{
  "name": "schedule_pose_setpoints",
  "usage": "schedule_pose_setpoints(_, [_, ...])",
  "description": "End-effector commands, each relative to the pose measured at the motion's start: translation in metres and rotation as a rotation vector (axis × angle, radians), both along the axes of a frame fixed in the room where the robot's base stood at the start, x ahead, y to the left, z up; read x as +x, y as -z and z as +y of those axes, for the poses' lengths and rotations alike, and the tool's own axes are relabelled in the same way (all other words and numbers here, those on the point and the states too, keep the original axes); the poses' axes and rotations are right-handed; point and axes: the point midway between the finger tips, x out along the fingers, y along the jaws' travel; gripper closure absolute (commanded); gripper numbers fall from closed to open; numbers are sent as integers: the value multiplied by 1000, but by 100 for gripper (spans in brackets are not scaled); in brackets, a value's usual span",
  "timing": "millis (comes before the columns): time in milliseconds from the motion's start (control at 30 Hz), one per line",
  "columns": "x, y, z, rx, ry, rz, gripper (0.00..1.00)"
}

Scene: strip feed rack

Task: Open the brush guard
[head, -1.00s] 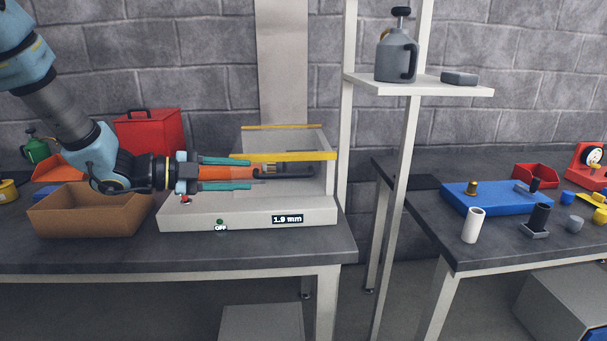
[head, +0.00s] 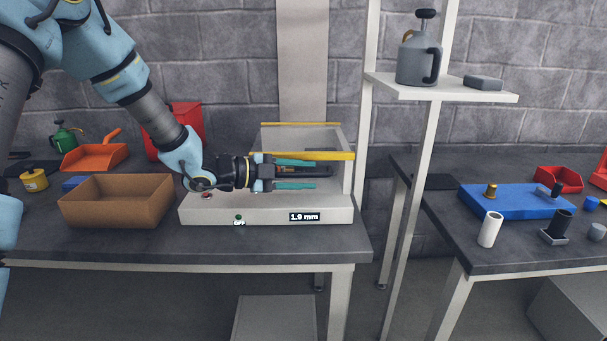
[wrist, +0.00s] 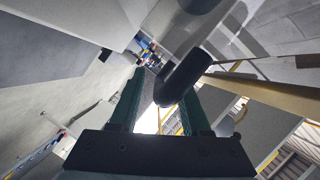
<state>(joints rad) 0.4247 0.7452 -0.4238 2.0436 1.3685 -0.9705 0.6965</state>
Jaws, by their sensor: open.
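The pale grey machine (head: 325,214) stands on the dark bench. A yellow bar (head: 325,156) crosses its top front, with a thinner yellow bar behind. I take the front bar as the edge of the brush guard; it lies about level.
A brown open box (head: 115,208) stands left of the machine, with an orange dustpan (head: 92,157) and red bin behind. A white post (head: 415,190) with a shelf rises at the right. A second bench holds a blue tray (head: 515,203). The front bench strip is clear.

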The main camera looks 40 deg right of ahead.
Motion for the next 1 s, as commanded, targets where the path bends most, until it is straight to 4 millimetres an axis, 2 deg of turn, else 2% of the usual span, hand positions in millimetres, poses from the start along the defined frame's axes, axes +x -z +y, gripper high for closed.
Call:
schedule_pose_setpoints(133, [0,0,0,0,0,0,55])
schedule_pose_setpoints(533, [0,0,0,0,0,0,100])
schedule_pose_setpoints(1000, [0,0,1,0,0,1,100])
